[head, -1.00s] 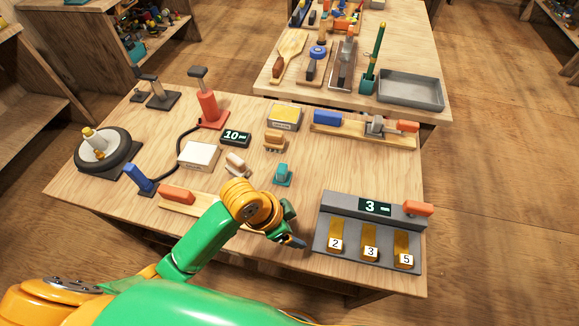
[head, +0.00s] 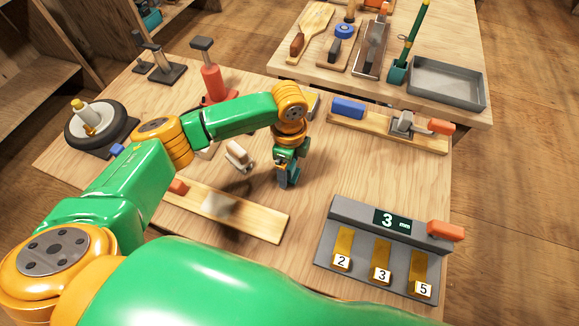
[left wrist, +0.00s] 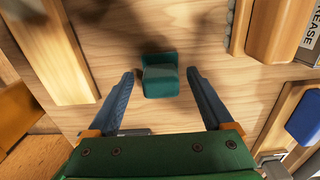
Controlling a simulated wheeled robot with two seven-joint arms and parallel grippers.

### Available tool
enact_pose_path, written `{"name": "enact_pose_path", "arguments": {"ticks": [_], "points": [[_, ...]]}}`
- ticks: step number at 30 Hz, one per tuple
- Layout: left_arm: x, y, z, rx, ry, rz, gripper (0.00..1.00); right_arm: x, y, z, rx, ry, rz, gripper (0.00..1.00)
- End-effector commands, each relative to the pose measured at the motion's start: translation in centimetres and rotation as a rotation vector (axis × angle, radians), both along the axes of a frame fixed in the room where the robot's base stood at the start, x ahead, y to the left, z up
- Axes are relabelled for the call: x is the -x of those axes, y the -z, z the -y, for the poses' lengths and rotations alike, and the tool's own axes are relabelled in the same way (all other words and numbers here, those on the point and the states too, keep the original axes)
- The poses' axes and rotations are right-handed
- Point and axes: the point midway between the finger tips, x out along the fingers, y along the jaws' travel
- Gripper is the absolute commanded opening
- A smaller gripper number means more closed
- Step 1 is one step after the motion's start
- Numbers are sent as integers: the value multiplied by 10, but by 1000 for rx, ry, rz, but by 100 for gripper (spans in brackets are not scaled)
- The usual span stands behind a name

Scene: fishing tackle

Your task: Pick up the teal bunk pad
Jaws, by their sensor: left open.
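The teal bunk pad (left wrist: 160,76) lies on the wooden workbench in the left wrist view, a small block with a raised back part. It sits between the two fingertips of my left gripper (head: 287,180), with a gap of bare wood on each side. The gripper is open and points down over the pad. In the head view the gripper hides most or all of the pad. My right gripper is not in view.
A wooden board (head: 255,220) lies in front. A grey unit reading 3 (head: 338,215) stands at the right. A blue block (head: 348,107) lies behind on another board. Bare wood lies right of the gripper.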

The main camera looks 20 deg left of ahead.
Motion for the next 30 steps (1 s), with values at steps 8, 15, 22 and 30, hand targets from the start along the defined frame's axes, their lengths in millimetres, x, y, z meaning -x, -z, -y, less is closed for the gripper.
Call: {"name": "enact_pose_path", "arguments": {"ticks": [8, 15, 22, 30], "points": [[0, 3, 0, 1, 0, 1, 72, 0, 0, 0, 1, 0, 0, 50], [0, 2, 0, 1, 0, 2, 7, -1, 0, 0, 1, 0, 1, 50], [0, 2, 0, 1, 0, 2, 0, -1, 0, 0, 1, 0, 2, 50], [-1, -24, 1, 3, -1, 6, 0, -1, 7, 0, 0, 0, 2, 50]]}}
